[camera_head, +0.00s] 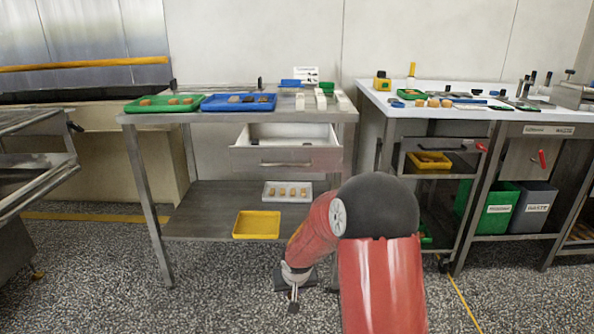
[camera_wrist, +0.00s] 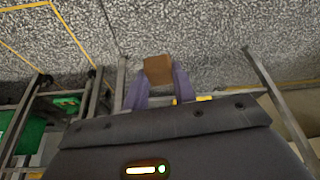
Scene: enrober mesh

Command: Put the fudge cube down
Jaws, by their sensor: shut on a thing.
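The fudge cube (camera_wrist: 157,68) is a small brown block, seen in the wrist view between the two fingertips of my gripper (camera_wrist: 159,76). My gripper is shut on it, with the speckled floor beyond. In the head view my gripper (camera_head: 293,294) hangs low, pointing down, in front of the steel table (camera_head: 185,225). I cannot clearly make out the cube in the head view.
The table carries a green tray (camera_head: 132,107) and a blue tray (camera_head: 207,106) with pieces. Its drawer (camera_head: 287,158) is open. A yellow tray (camera_head: 257,224) and a white tray (camera_head: 267,191) are on the lower shelf. Another workbench (camera_head: 447,112) stands at right.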

